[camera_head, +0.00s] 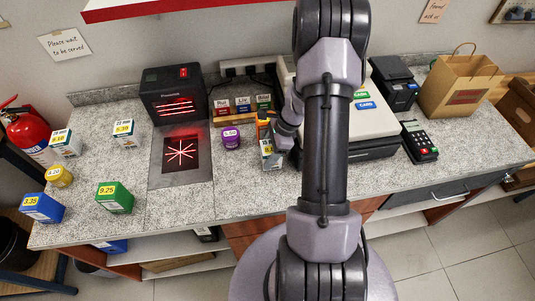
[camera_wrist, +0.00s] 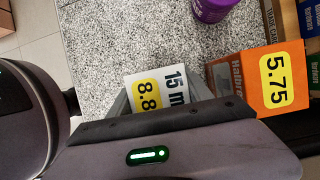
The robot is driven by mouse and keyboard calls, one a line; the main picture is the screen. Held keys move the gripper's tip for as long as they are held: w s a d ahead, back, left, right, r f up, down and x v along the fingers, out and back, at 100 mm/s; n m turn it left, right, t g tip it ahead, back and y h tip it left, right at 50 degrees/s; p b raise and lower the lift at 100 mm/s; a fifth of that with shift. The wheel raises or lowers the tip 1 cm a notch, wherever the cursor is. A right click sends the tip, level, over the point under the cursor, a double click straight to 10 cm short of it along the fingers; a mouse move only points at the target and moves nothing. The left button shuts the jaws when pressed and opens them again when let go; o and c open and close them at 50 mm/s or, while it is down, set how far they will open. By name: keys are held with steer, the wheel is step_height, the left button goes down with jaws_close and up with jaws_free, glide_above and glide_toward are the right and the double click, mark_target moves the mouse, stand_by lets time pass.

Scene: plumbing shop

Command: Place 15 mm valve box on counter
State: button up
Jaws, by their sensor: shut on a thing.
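The 15 mm valve box (camera_head: 267,158), white and grey with a yellow price label, is in my gripper (camera_head: 279,146) over the middle of the counter. In the wrist view, the box top (camera_wrist: 158,91) shows "15 m" and "8.8", partly hidden by my gripper (camera_wrist: 165,105). My gripper is shut on it. I cannot tell whether its base touches the counter. The speckled grey counter (camera_head: 235,192) runs across the head view.
An orange box (camera_wrist: 258,82) priced 5.75 stands close beside the held box. A purple tin (camera_head: 231,139) is to its left. A black scanner (camera_head: 174,95) with a red-lit plate (camera_head: 180,175) is further left. Several priced goods, including a green box (camera_head: 115,198), stand at far left. The front counter is clear.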

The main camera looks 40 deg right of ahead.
steer(key=shift+f, duration=0.1)
steer(key=o, duration=1.6)
